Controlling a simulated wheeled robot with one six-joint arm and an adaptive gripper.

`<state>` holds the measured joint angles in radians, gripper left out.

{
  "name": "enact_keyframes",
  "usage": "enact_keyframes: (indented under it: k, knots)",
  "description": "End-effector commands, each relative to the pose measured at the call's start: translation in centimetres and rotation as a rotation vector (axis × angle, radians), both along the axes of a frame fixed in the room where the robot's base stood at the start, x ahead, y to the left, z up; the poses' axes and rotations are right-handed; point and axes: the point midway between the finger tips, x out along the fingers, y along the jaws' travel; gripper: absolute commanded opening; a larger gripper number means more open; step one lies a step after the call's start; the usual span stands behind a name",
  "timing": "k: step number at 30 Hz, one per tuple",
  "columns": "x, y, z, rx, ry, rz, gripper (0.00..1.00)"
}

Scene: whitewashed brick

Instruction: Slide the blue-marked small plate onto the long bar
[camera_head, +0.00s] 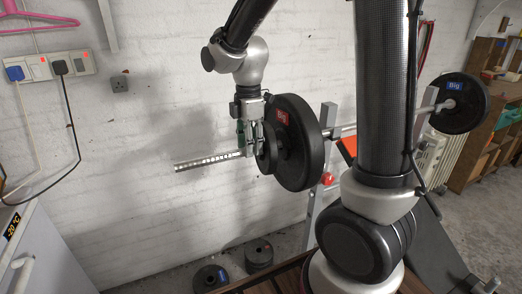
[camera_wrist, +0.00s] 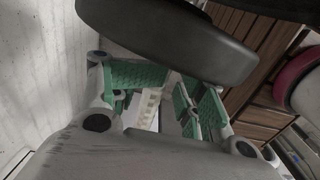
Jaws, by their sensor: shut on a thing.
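The long bar (camera_head: 205,161) runs across the head view, its bare silver end sticking out to the left. A small black plate (camera_head: 268,152) appears to sit around the bar, close beside a large red-marked black plate (camera_head: 308,145). No blue mark shows on the small plate's visible side. My gripper (camera_head: 250,147) reaches down from above and is shut on the small plate at its left side. In the wrist view, green-padded fingers (camera_wrist: 165,98) flank a pale ribbed piece, likely the bar (camera_wrist: 147,108). A dark plate rim (camera_wrist: 165,38) crosses the top; which plate is unclear.
A blue-marked big plate (camera_head: 460,103) is on the bar's far right end. Black plates (camera_head: 258,254) and a blue-marked plate (camera_head: 207,281) lie on the floor. A white wall (camera_head: 150,130) is behind; wooden shelves (camera_head: 490,125) stand right. Space left of the bar's end is clear.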

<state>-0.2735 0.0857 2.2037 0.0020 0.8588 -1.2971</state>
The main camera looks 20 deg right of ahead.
Motion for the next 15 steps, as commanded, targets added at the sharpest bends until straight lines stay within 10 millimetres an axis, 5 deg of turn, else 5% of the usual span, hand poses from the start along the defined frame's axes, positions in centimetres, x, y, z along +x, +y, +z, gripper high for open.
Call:
enact_keyframes:
  k: [15]
  knots:
    - [0.3, 0.0, 5.9, 0.001, -0.01, 0.002, 0.32]
